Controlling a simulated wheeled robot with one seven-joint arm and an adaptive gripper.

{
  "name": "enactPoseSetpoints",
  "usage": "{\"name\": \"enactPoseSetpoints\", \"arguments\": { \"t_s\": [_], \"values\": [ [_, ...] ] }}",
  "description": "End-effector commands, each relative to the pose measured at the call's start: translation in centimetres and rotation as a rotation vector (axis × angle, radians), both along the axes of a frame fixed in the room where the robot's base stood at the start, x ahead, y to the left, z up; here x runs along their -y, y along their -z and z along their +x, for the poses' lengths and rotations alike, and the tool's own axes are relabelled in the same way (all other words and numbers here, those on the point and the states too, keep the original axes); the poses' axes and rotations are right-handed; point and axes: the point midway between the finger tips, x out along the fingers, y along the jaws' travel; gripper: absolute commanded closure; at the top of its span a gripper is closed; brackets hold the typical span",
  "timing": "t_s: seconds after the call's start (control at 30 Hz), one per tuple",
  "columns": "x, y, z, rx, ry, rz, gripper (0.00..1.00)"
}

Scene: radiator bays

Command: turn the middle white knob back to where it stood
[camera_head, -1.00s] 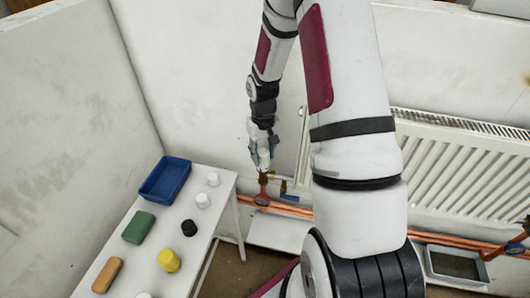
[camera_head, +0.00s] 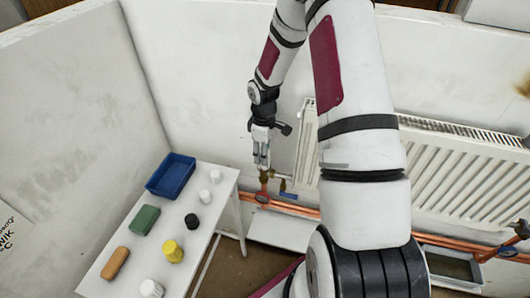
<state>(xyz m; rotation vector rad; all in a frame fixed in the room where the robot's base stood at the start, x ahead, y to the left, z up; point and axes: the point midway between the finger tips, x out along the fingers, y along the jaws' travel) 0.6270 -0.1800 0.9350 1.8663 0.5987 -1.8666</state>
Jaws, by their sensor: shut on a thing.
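My gripper (camera_head: 262,165) points down at the brass valve (camera_head: 264,180) on the wall pipework, left of the radiator. Its fingers are shut around the top of the valve, on what looks like the white knob. The fingers hide most of that knob, so its angle cannot be read. My arm crosses the middle of the view and covers part of the radiator's left end.
A white radiator (camera_head: 465,175) stands at right with copper pipes (camera_head: 295,210) below it. A white table (camera_head: 228,195) at left holds a blue tray (camera_head: 170,184), green block (camera_head: 143,220), orange block (camera_head: 115,263), yellow cap (camera_head: 172,251), black cap (camera_head: 192,221) and several white caps (camera_head: 204,196).

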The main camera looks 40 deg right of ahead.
Motion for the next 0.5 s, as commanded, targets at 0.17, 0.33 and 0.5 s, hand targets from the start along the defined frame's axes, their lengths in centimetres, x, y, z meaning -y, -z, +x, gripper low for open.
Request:
{"name": "enactPoseSetpoints", "arguments": {
  "t_s": [0.17, 0.33, 0.5],
  "values": [
    [0.00, -0.12, 0.06, 0.003, -0.076, 0.000, 0.92],
    [0.01, -0.10, 0.11, 0.003, -0.117, -0.001, 0.92],
    [0.00, -0.09, 0.14, 0.003, -0.130, -0.001, 0.92]
  ]
}}
